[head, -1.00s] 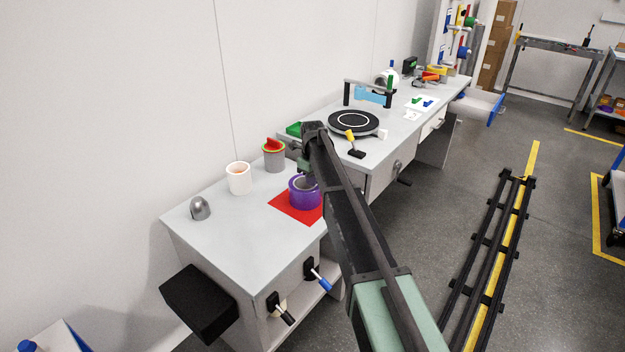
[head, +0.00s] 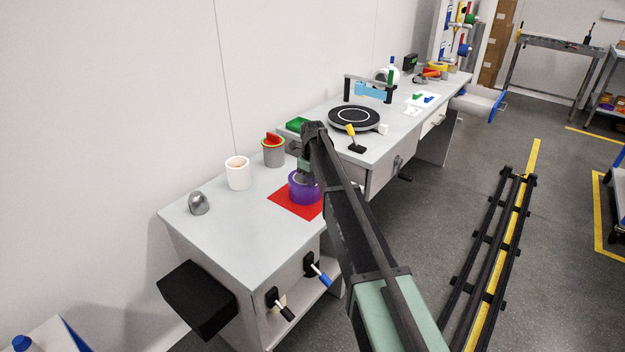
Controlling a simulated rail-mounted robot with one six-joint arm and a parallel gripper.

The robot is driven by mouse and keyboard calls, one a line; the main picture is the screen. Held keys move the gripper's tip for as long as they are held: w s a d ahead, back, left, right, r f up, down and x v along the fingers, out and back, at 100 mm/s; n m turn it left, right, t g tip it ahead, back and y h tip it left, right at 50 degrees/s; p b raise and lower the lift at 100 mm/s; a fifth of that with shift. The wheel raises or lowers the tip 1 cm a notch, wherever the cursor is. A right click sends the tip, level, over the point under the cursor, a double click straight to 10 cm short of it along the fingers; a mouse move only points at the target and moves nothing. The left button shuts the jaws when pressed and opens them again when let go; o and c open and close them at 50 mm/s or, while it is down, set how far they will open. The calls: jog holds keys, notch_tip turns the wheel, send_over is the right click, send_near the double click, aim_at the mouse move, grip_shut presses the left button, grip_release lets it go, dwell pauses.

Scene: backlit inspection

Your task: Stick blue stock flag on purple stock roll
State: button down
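The purple roll (head: 304,196) stands upright on a red mat (head: 284,199) on the near bench, partly hidden by my arm. My gripper (head: 304,178) is low at the top of the roll, overlapping its opening in the head view. Its fingertips are hidden, so I cannot tell whether it is open, holds anything, or touches the roll. A small blue piece (head: 428,99), possibly a flag, lies on a white card on the far bench beside a small green piece (head: 417,97).
A white cup (head: 238,174), a grey pot (head: 273,153) with red and green on top, and a grey dome (head: 199,203) stand on the near bench. A black turntable (head: 354,119) sits behind. The front left bench top is clear.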

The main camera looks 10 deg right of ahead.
dwell(0.4)
jog(key=c, duration=1.3)
grip_release()
jog(key=shift+o, duration=0.2)
notch_tip(320, 180, up, 11)
jog(key=p, duration=1.1)
jog(key=shift+f, duration=0.1)
